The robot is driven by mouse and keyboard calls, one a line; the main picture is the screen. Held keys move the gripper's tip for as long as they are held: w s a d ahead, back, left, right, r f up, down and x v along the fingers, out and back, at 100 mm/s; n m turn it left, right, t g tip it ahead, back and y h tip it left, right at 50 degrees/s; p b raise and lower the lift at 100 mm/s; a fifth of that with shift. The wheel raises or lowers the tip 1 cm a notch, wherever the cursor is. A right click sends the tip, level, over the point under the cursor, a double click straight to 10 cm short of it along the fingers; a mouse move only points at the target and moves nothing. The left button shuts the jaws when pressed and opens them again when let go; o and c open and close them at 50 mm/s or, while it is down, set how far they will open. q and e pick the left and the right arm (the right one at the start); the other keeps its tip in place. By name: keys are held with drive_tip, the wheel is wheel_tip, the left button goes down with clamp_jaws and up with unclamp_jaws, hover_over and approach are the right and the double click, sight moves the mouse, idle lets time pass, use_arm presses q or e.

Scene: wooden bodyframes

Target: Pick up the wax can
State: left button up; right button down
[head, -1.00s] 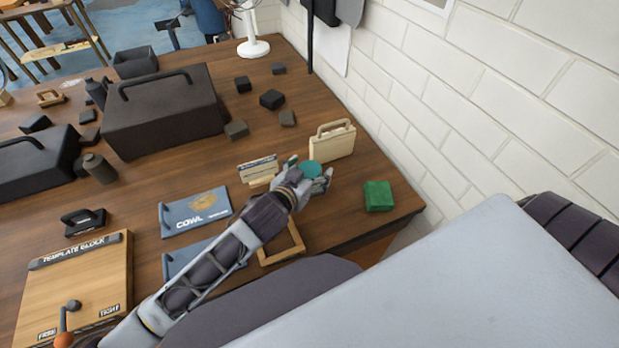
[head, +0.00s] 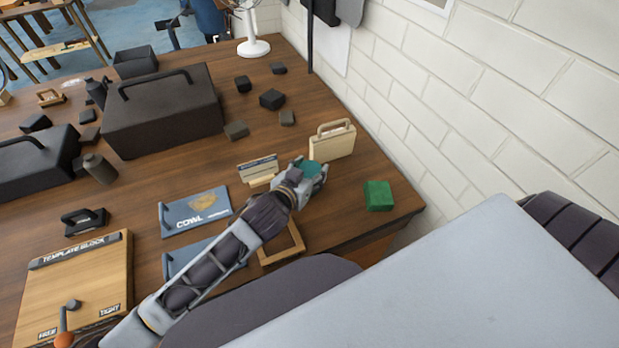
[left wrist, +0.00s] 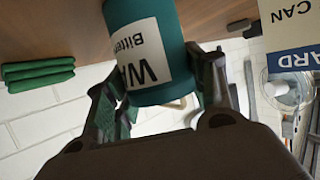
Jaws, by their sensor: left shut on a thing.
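The wax can (left wrist: 146,45) is a teal cylinder with a white label reading "WA", seen large in the left wrist view. My left gripper (left wrist: 163,88) is shut on it, with one finger on each side of the can. In the head view the teal top of the can (head: 307,168) shows between the fingers of my left gripper (head: 314,173), near the right part of the table. The can's lower side is hidden there by the gripper. My right gripper is not in view.
A green block (head: 378,195) lies right of the gripper near the table edge. A cream case with a handle (head: 332,143) stands just behind. A small sign (head: 258,168) stands to the left, and a wooden frame (head: 283,244) lies in front. The brick wall rises at right.

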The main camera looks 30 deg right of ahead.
use_arm(q)
drive_tip(key=shift+r, duration=0.1)
drive_tip(key=shift+r, duration=5)
drive_tip(key=shift+w, duration=0.1)
